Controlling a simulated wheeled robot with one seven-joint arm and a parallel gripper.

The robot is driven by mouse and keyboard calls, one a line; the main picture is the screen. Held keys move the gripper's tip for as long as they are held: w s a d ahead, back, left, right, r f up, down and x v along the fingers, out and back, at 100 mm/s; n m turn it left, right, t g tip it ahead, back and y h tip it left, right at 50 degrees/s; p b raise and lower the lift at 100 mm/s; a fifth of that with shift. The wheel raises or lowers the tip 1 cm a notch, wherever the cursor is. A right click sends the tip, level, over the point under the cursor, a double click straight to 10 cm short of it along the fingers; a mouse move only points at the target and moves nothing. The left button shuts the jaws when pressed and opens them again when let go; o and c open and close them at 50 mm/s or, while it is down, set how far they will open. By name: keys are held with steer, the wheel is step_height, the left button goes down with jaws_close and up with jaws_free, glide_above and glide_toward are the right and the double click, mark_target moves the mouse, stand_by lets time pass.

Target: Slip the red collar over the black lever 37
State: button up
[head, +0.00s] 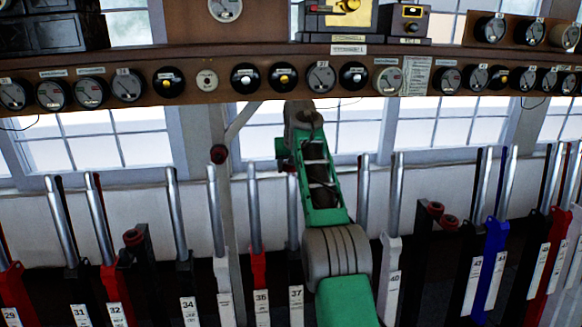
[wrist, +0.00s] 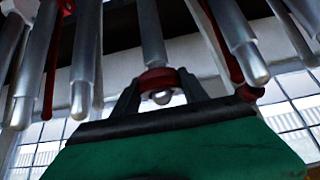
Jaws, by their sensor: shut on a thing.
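The red collar (wrist: 157,75) is between the two fingers of my gripper (wrist: 160,84) in the wrist view, and the gripper is shut on it. A silver lever handle (wrist: 150,30) runs into the collar, and its rounded tip shows on the near side, so the collar appears to be around the handle near its tip. In the head view the black lever 37 (head: 296,265) stands with its silver handle (head: 292,205) upright below my gripper (head: 286,168). A bit of red shows at the handle's top there. My arm hides part of this spot.
Another dark red ring (head: 219,154) is near a lever top at the left. A shelf of gauges (head: 207,80) crosses above the levers.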

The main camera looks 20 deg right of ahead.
steer(key=o, duration=1.4)
steer(key=shift+c, duration=0.2)
steer(key=shift+o, duration=0.8)
steer(key=shift+f, duration=0.1)
steer(key=v, duration=0.9)
steer(key=shift+p, duration=0.35)
